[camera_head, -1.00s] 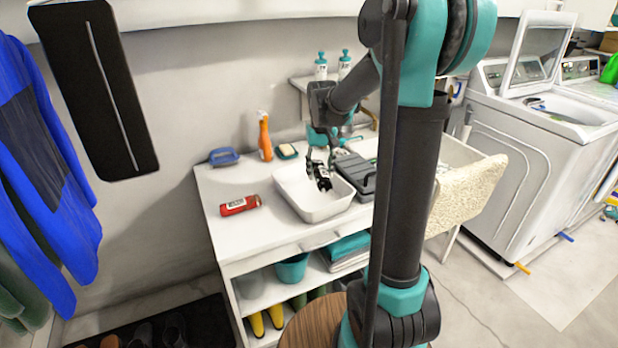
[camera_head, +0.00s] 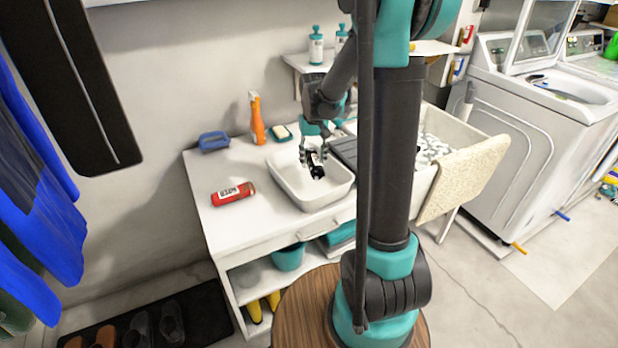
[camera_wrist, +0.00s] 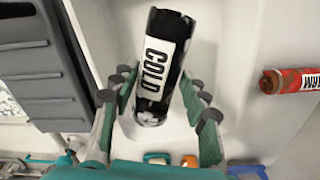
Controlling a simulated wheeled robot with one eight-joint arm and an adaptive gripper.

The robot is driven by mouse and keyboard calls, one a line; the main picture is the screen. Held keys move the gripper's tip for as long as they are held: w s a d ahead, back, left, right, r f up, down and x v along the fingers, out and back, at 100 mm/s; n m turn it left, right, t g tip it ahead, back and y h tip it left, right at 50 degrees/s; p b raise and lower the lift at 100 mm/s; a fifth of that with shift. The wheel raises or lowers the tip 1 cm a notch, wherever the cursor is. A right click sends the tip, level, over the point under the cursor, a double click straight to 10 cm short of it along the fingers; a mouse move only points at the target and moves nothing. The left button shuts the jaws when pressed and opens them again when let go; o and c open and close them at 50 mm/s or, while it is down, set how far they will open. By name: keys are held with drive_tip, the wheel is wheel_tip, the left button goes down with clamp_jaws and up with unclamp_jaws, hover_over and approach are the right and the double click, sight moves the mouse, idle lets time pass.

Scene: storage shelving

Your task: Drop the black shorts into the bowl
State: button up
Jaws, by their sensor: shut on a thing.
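No black shorts can be made out in either view. In the head view the cylinder is over or within the white, square-sided bowl (camera_head: 310,204) on the white counter. I cannot tell whether it touches the bowl's floor. The bowl's pale inside (camera_wrist: 232,70) fills the background around the cylinder in the wrist view.
A red cylinder (camera_head: 233,194) lies left of the bowl. A dark grey case (camera_head: 345,152) is close on the right. The counter's front left (camera_head: 245,232) is clear.

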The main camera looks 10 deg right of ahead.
drive_tip(key=shift+f, duration=0.2)
drive_tip(key=o, duration=1.4)
drive_tip(key=shift+o, duration=0.2)
wheel_tip(320, 180, up, 12)
drive_tip(key=s+d+f+t, duration=0.2)
drive_tip(key=s+f, duration=0.5)
drive_tip(key=s, duration=0.4)
drive_tip(key=s+d+f+t, duration=0.2)
drive_tip(key=s+f, duration=0.5)
drive_tip(key=s, duration=0.4)
drive_tip(key=shift+f+m, duration=0.3)
